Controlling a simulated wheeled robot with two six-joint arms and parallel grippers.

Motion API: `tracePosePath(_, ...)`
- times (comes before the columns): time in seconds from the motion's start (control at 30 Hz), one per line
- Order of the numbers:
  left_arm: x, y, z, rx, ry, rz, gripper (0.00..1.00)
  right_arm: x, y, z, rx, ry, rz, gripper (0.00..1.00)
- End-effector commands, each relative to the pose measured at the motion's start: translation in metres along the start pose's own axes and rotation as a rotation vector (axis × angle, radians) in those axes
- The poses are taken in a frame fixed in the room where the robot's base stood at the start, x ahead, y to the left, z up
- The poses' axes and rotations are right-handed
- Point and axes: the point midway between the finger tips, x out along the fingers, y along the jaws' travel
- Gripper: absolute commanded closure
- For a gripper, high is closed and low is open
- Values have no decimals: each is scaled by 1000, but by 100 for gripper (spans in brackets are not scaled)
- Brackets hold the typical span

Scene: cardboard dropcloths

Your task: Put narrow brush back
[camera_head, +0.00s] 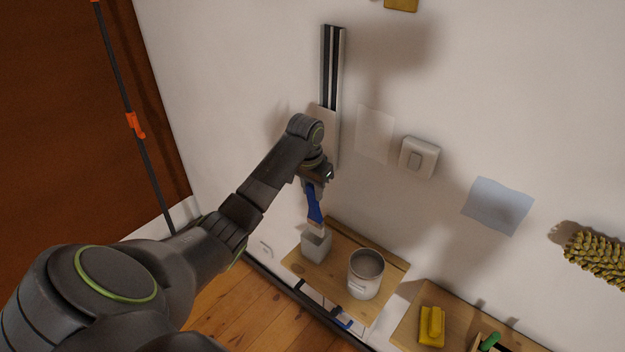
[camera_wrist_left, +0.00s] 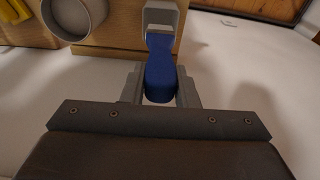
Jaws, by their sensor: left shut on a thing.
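My left gripper (camera_head: 316,181) is shut on the blue handle of the narrow brush (camera_head: 314,204). The brush hangs bristle end down, its lower end at the mouth of a small grey square holder (camera_head: 316,246) on a wooden shelf. How deep the bristles sit in the holder cannot be told. In the left wrist view the blue handle (camera_wrist_left: 160,70) lies between the fingers (camera_wrist_left: 160,88), with the grey holder (camera_wrist_left: 160,14) just beyond it. My right gripper is not in view.
A round metal can (camera_head: 366,274) stands on the same wooden shelf (camera_head: 335,290), right of the holder. A lower right shelf holds a yellow item (camera_head: 431,326) and a green-handled tool (camera_head: 490,341). A light switch (camera_head: 418,158) and a grey rail (camera_head: 332,70) are on the wall.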

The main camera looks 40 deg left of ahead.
Motion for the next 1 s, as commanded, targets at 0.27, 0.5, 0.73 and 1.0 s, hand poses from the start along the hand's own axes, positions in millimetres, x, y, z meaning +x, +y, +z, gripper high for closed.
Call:
tracePosePath(0.27,37,0,5,0,-2,0,99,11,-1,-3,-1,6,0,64)
tracePosePath(0.5,64,1,8,0,0,1,99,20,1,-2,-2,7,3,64)
tracePosePath(0.73,80,0,10,0,1,0,99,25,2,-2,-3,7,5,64)
tracePosePath(1.0,84,0,11,1,1,0,99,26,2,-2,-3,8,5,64)
